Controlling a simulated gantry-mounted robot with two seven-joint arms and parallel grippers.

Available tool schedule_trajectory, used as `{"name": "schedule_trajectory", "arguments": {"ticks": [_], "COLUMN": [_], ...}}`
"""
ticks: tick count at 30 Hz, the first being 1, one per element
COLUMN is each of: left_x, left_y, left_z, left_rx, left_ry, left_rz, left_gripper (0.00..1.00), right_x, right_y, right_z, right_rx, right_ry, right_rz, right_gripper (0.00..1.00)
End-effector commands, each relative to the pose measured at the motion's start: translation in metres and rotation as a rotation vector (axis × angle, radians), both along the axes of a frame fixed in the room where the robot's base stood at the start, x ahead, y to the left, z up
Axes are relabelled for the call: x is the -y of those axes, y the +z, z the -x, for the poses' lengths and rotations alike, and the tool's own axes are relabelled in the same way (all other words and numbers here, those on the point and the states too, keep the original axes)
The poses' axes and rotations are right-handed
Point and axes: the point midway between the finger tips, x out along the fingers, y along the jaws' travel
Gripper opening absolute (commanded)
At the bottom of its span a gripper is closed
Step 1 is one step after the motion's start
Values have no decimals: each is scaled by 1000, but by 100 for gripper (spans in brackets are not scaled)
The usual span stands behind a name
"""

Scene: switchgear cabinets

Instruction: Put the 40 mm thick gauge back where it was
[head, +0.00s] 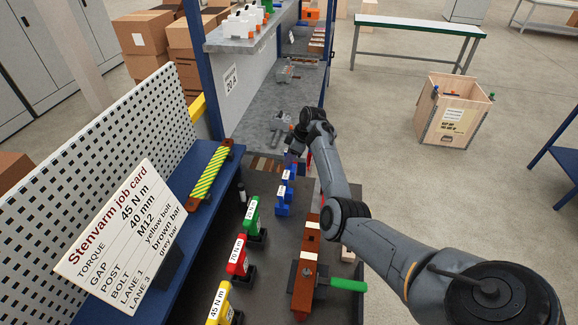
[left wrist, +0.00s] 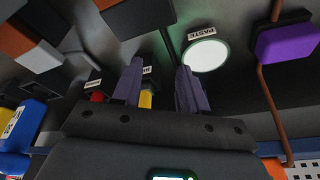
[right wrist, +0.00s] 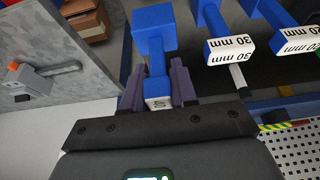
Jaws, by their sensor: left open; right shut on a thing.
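My right gripper (right wrist: 157,82) is shut on a blue gauge (right wrist: 153,38) whose white label, partly hidden between the fingers, reads 40. In the head view my right gripper (head: 298,146) is at the far end of the row of blue gauges (head: 284,203), and the held gauge is hard to make out there. In the right wrist view other blue gauges stand to the right of the held one, one labelled 30 mm (right wrist: 229,47). I cannot tell whether the held gauge touches the surface. My left gripper (left wrist: 158,88) is open and empty; it is outside the head view.
A job card (head: 125,235) reads GAP 40 mm. Green (head: 252,218), red (head: 238,258) and yellow (head: 219,305) labelled tools stand nearer. A brown bar (head: 306,262) with a green handle lies to the right. The left wrist view shows a white round PASTE lid (left wrist: 206,57).

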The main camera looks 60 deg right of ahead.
Motion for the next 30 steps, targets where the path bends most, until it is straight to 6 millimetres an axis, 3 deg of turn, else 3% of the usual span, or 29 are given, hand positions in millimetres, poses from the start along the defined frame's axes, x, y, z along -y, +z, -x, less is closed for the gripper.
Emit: {"name": "schedule_trajectory", "arguments": {"ticks": [7,15,28,29,30], "left_x": [1,-1,-3,-3,-3], "left_y": [0,-1,-3,-3,-3], "left_z": [0,0,0,0,0], "left_rx": [1,0,0,1,1], "left_ry": [1,-2,-7,-7,-7], "left_rz": [3,-3,-11,-11,-11], "left_gripper": [43,43,43,43,43], "right_x": [0,0,0,0,0], "right_y": [-9,-40,-46,-46,-46], "right_z": [-3,-3,-3,-3,-3], "right_rx": [-1,-2,-1,-1,-1], "right_ry": [-2,-2,-1,-1,-1], "right_rz": [0,0,1,1,1], "right_gripper": [0,0,0,29,35]}}
